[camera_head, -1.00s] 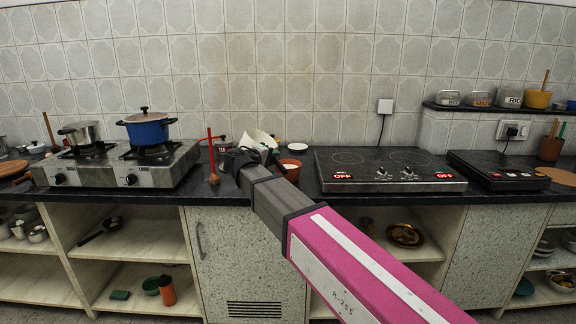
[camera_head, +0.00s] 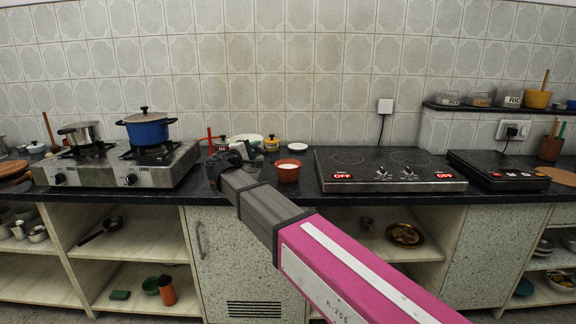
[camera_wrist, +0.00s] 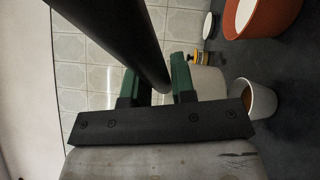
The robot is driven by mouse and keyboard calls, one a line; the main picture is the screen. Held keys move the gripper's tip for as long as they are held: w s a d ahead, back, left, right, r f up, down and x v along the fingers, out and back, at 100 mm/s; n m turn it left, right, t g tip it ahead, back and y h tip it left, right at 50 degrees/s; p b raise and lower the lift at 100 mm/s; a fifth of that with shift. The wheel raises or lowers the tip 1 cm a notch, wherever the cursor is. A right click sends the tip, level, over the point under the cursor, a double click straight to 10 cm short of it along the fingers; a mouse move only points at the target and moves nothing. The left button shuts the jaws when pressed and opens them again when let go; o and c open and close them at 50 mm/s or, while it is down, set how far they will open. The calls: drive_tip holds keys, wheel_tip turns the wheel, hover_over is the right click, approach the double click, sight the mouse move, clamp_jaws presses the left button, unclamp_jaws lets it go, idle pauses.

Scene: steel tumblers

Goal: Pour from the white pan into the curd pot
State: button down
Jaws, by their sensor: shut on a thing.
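My gripper (camera_head: 218,164) is low over the counter, left of the curd pot. In the wrist view its green-padded fingers (camera_wrist: 156,84) are shut on a thick dark bar (camera_wrist: 128,38), seemingly the white pan's handle. The pan's white body cannot be clearly made out; my gripper may hide it in the head view. The curd pot (camera_head: 287,172) is a terracotta pot standing upright on the counter, with white contents showing near its rim. It also shows at the top right of the wrist view (camera_wrist: 268,18). My gripper is apart from it.
A white-grey cup (camera_wrist: 262,102) with brown inside stands near the pot. The gas stove (camera_head: 120,166) with a blue pot (camera_head: 147,130) is left; a black cooktop (camera_head: 385,170) is right.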

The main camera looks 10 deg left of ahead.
drive_tip(key=shift+r, duration=0.1)
drive_tip(key=shift+r, duration=2.95)
